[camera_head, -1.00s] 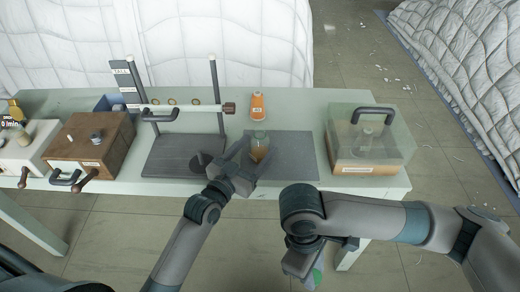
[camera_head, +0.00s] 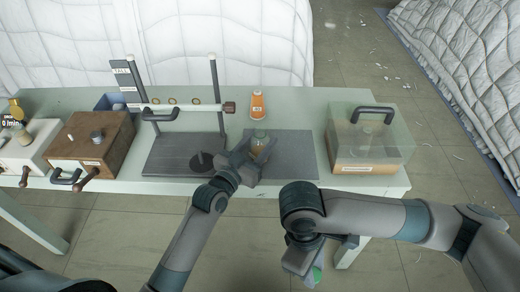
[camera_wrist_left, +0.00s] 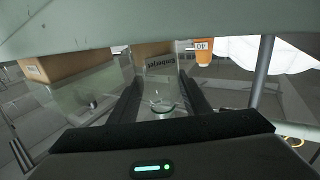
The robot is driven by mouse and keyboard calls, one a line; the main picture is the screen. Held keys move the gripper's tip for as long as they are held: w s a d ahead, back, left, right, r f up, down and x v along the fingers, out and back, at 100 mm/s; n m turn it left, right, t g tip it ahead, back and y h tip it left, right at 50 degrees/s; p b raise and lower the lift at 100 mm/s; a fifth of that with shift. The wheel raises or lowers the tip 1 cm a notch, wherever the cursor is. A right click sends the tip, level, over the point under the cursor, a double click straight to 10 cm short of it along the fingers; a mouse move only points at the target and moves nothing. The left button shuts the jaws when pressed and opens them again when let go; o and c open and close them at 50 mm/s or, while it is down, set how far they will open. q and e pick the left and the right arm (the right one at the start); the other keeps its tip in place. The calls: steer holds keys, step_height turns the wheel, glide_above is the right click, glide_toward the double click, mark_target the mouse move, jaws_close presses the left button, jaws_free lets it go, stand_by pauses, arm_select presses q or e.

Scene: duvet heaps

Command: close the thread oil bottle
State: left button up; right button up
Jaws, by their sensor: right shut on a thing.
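A clear bottle with amber contents (camera_head: 258,143) stands on the dark grey mat. It also shows in the left wrist view, with its round glass mouth (camera_wrist_left: 162,106) uncovered and a label on its amber part (camera_wrist_left: 153,52). My left gripper (camera_head: 256,150) is open, with one finger on each side of the bottle. I cannot tell whether the fingers touch it. My right gripper (camera_head: 309,270) hangs low in front of the table and is shut on a small green thing (camera_head: 317,275), mostly hidden by the gripper and arm.
A clear-lidded box (camera_head: 366,168) with a dark handle is to the right. A stand with a crossbar (camera_head: 190,108) is to the left, then a wooden box (camera_head: 92,150). The mat's right part (camera_head: 295,155) is clear.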

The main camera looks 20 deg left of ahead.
mark_target(260, 128)
arm_select(q)
steer(key=shift+r, duration=0.3)
steer(key=shift+r, duration=4.65)
arm_select(e)
steer(key=shift+r, duration=0.15)
arm_select(q)
steer(key=o, duration=0.5)
steer(key=shift+c, duration=0.2)
steer(key=c, duration=0.8)
steer(key=shift+c, duration=0.2)
